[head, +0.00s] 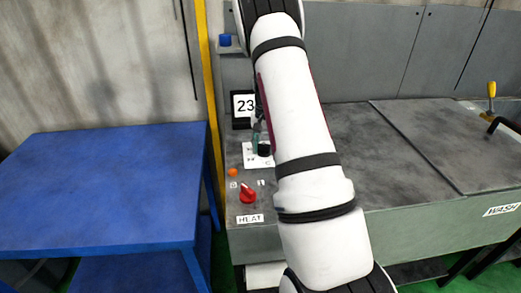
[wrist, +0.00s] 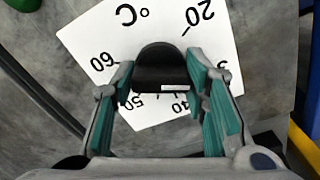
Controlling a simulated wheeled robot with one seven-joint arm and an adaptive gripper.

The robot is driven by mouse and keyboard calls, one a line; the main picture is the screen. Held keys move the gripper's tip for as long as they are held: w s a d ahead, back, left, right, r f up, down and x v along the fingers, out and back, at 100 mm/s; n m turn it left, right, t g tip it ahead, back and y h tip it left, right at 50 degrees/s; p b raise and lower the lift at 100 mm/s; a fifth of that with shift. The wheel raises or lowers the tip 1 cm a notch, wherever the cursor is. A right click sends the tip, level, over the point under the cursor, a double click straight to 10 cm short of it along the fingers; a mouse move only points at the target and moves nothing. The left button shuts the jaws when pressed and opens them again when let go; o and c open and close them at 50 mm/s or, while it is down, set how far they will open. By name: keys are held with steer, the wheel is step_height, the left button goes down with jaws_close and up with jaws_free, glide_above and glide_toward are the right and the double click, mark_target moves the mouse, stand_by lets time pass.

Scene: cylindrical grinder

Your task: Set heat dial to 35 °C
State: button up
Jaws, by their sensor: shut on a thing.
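The heat dial is a black knob (wrist: 160,68) on a white scale card (wrist: 95,40) in the wrist view. The card carries °C, 20, 40, 50 and 60, seen upside down; another number is partly hidden. My gripper (wrist: 168,88) has its green-padded fingers on both sides of the knob and is shut on it. A short white mark shows on the knob's near side, but I cannot tell the exact value it points to. In the head view the dial (head: 264,150) is partly behind my arm, and a display (head: 243,105) above it reads 23.
A red switch (head: 247,194) and an orange button (head: 233,172) sit below the dial, above a HEAT label (head: 250,218). A blue table (head: 110,190) stands left, beyond a yellow post (head: 207,90). A grey lid (head: 450,140) and a yellow-handled lever (head: 491,92) are at right.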

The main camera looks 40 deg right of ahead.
steer(key=m+b, duration=0.2)
steer(key=m, duration=0.1)
steer(key=shift+w+a+f+m, duration=0.1)
steer(key=shift+m, duration=0.2)
steer(key=shift+m+b, duration=1.05)
steer(key=shift+m, duration=0.35)
steer(key=o, duration=1.1)
steer(key=shift+r, duration=0.2)
step_height(320, 180, up, 12)
steer(key=shift+f, duration=0.1)
